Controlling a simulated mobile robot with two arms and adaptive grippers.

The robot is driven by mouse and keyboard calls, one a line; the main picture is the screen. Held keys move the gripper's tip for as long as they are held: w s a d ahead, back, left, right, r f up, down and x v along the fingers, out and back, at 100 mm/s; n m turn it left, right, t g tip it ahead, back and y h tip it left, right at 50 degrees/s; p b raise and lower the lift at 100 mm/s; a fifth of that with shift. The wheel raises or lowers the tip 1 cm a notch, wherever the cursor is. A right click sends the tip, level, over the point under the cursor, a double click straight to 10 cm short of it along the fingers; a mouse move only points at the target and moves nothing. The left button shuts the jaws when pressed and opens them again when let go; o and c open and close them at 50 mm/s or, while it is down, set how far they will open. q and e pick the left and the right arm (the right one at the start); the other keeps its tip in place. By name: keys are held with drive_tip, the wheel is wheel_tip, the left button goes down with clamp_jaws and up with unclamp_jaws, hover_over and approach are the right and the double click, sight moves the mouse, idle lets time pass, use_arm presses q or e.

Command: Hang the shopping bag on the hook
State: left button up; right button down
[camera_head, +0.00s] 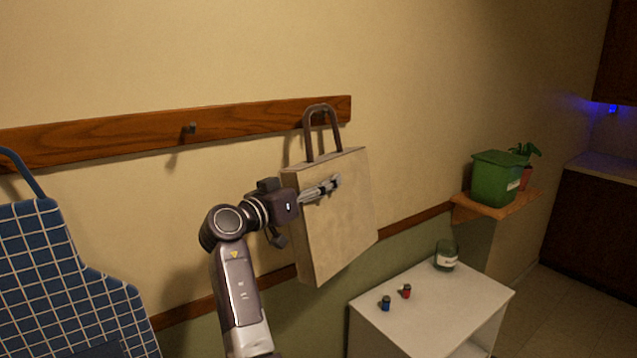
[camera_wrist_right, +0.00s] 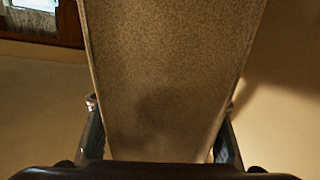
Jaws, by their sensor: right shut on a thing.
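The beige shopping bag (camera_head: 338,232) with a brown handle (camera_head: 309,135) is upright against the wall below the wooden rail. The handle loop overlaps the rail's right end. A dark hook shows faintly there, partly hidden by the handle, and I cannot tell whether the loop is over it. My right gripper (camera_head: 320,190) is shut on the bag's body from its narrow left side. One finger lies on the front face and the other is hidden behind the bag. In the right wrist view the bag (camera_wrist_right: 165,75) fills the space between the fingers. My left gripper is not in view.
The wooden rail (camera_head: 85,142) has a free hook (camera_head: 190,129) left of the bag. A blue checked apron (camera_head: 45,270) hangs at far left. A white cabinet (camera_head: 430,310) carries a jar (camera_head: 446,256) and small blue and red items. A green bin (camera_head: 495,180) stands on a wooden ledge at right.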

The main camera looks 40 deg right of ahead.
drive_tip(key=c, duration=0.7)
unclamp_jaws()
drive_tip(key=shift+c, duration=0.2)
drive_tip(key=s+a, duration=0.1)
drive_tip(key=a, duration=0.6)
drive_tip(key=shift+s+a+f, duration=0.15)
drive_tip(key=shift+a+f, duration=0.05)
drive_tip(key=shift+a, duration=0.05)
